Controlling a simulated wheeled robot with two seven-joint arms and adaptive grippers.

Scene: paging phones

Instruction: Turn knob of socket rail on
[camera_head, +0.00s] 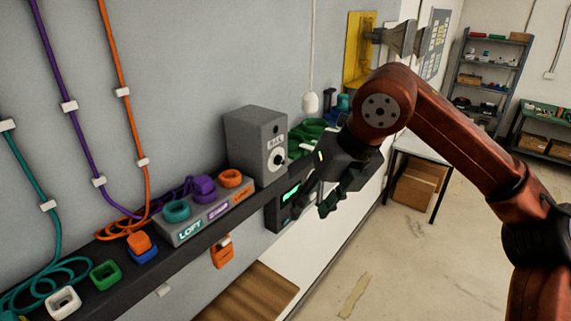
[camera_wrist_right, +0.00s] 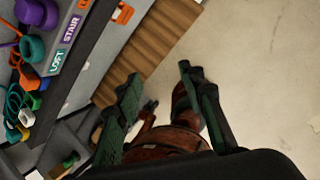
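A grey box (camera_head: 252,140) stands on the dark shelf in the head view, with a small label on its front. Under the label is a round pale dial with a dark knob (camera_head: 279,160); I cannot tell its setting. My right gripper (camera_head: 327,198) is right of and lower than the box, apart from the knob. The right wrist view shows its two fingers (camera_wrist_right: 160,76) spread wide with nothing gripped between them. A dark unit with a teal display (camera_head: 290,193) on the shelf front is partly hidden by this gripper. My left gripper is not in view.
A grey block (camera_head: 190,231) labelled LOFT and more carries teal, purple and orange rings. Coloured sockets and cables lie along the dark shelf (camera_head: 108,297). A wooden slatted surface (camera_head: 250,292) is below. Open floor (camera_head: 400,270) lies to the right.

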